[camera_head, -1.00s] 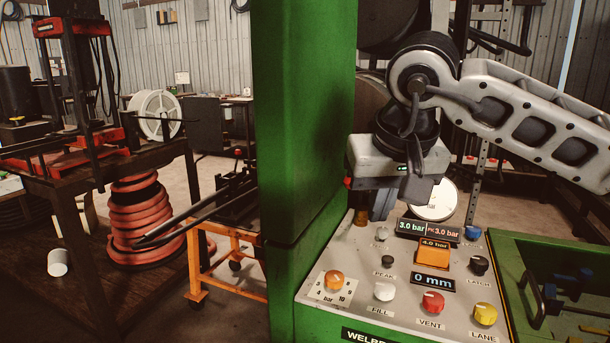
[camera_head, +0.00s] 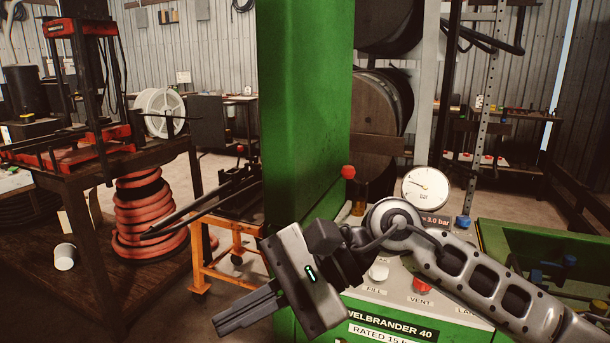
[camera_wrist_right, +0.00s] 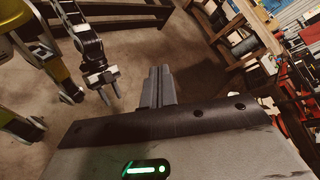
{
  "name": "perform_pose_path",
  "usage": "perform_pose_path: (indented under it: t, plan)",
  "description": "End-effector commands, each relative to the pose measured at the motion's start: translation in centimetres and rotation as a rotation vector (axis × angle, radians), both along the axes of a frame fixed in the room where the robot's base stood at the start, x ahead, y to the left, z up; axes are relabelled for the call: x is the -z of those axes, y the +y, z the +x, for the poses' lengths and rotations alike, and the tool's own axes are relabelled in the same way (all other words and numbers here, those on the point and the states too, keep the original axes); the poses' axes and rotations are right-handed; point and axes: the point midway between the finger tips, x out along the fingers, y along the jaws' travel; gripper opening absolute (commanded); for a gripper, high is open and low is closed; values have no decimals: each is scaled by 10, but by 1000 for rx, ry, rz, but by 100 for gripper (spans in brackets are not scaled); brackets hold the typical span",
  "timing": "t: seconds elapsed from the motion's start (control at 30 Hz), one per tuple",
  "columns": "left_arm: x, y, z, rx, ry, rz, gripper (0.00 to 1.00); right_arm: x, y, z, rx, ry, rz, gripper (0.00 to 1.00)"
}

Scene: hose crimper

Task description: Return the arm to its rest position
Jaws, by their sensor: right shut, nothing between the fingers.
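My right gripper (camera_head: 222,322) is at the lower middle of the head view, in front of the green crimper (camera_head: 305,120) and left of its control panel. Its fingers are together and empty, pointing down and to the left. The shut fingers also show in the right wrist view (camera_wrist_right: 160,72), with bare floor beyond them. My right arm crosses the panel and hides much of its knobs and displays. My left gripper (camera_wrist_right: 110,98) shows small in the right wrist view, with two fingers apart and nothing seen between them. It is not in the head view.
An orange cart (camera_head: 225,255) stands left of the crimper, close behind my right gripper. A pressure gauge (camera_head: 426,188) and a red knob (camera_head: 348,172) stand above the panel.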

Motion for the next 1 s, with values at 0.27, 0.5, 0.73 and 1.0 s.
perform_pose_path:
  t: [0.27,0.5,0.73,1.0]
  plan:
    - [4,0,-6,0,15,0,36,-21,-6,16,294,1317,580,0]
    - [4,0,-7,0,15,0,36,83,-94,69,447,2508,1047,0]
    - [3,0,-6,0,13,0,36,234,-170,29,-295,-2307,-1088,0]
    - [1,0,-2,1,5,1,36,332,-211,-58,-116,-1669,-974,0]
